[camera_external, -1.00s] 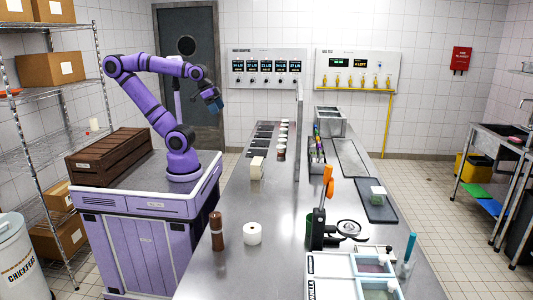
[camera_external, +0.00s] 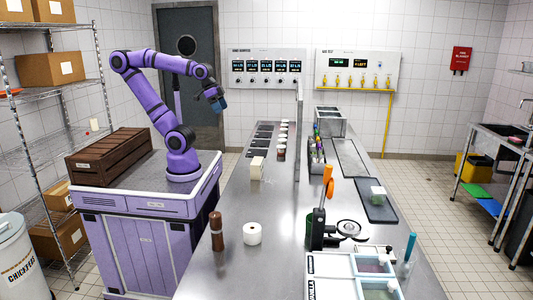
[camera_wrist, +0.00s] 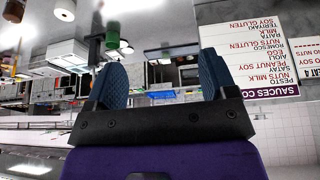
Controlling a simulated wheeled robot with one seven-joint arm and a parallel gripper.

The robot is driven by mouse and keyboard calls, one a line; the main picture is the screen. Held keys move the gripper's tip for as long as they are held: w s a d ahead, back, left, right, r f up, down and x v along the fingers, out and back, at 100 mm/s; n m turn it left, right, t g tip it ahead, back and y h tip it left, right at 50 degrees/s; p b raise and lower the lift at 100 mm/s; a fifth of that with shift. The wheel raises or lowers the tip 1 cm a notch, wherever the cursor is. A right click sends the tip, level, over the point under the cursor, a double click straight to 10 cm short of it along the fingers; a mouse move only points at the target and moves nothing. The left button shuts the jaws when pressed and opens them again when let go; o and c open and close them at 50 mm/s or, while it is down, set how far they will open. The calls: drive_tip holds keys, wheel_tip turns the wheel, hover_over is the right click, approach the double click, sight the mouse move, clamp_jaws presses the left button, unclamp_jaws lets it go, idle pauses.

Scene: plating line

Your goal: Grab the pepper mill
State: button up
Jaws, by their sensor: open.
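The pepper mill (camera_external: 217,231) is a dark brown upright turned cylinder near the left front edge of the steel counter in the external view. My gripper (camera_external: 218,104) is raised in the air over the far left side of the counter, well behind and above the mill. In the wrist view my gripper (camera_wrist: 162,82) shows two dark blue fingers spread apart with nothing between them. A brown object (camera_wrist: 15,10) is partly cut off at the top left of the wrist view; I cannot tell if it is the mill.
A white roll (camera_external: 252,234) stands just right of the mill. A cream block (camera_external: 257,168) and several small cups (camera_external: 282,153) stand farther back. A black stand with an orange handle (camera_external: 328,180) is to the right. Counter in front of the block is clear.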

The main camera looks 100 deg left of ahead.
drive_tip(key=w+d+f+m+g+h, duration=0.1)
drive_tip(key=w+d+m+g, duration=0.1)
drive_tip(key=w+d, duration=0.85)
drive_tip(key=m+g+y, duration=0.2)
drive_tip(key=m+g, duration=0.1)
drive_tip(key=m, duration=0.2)
hover_over(215, 214)
drive_tip(key=f, duration=1.7)
drive_tip(key=shift+s+a+f, duration=0.15)
drive_tip(key=shift+a+f, duration=0.1)
drive_tip(key=f, duration=0.5)
drive_tip(key=shift+s+d, duration=0.15)
drive_tip(key=shift+d, duration=0.05)
drive_tip(key=shift+w+a+f, duration=0.1)
drive_tip(key=shift+w+f, duration=0.05)
drive_tip(key=shift+f, duration=1.4)
drive_tip(key=shift+w+f, duration=0.1)
drive_tip(key=shift+f, duration=1.45)
drive_tip(key=c, duration=1.4)
drive_tip(key=shift+r, duration=0.1)
